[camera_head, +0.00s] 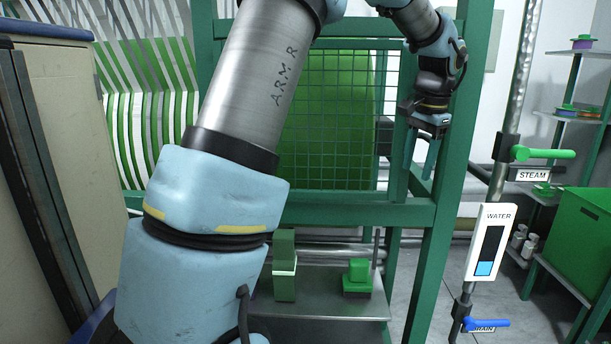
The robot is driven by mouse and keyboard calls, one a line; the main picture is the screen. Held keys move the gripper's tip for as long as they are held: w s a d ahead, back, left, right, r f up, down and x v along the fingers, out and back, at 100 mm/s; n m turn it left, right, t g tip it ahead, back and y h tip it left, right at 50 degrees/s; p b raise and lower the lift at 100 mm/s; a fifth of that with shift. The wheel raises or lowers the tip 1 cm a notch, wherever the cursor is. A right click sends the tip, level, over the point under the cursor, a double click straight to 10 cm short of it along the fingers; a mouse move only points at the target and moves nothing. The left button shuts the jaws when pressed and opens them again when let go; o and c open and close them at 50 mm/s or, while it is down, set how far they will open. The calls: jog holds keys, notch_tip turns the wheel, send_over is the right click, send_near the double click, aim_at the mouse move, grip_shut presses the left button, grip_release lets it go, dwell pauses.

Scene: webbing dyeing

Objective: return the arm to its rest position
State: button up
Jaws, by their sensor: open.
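My arm rises from the bottom left of the head view and bends over at the top. My gripper (421,158) hangs at the upper right, pointing down, in front of the green frame (449,150).
A grey shelf (335,304) below the frame holds green blocks (357,277). To the right are a pipe with a green steam handle (543,153), a water gauge (490,243) and a blue drain handle (487,324). A cabinet (75,150) stands close at left.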

jog(key=s+a+f+n, duration=0.1)
jog(key=a+f+n, duration=0.25)
jog(key=a, duration=0.55)
jog(key=s+a+f+n, duration=0.2)
jog(key=a+f, duration=0.3)
jog(key=a, duration=0.4)
jog(key=s+a+f+n+b, duration=0.1)
jog(key=s+a+f+n, duration=0.4)
jog(key=s+a, duration=0.5)
jog(key=a+f, duration=0.2)
jog(key=a, duration=0.1)
jog(key=shift+s+a+n+b, duration=0.15)
jog(key=shift+a+n+b, duration=0.15)
jog(key=shift+n+b, duration=0.05)
jog(key=shift+f, duration=0.1)
jog(key=shift+c, duration=0.5)
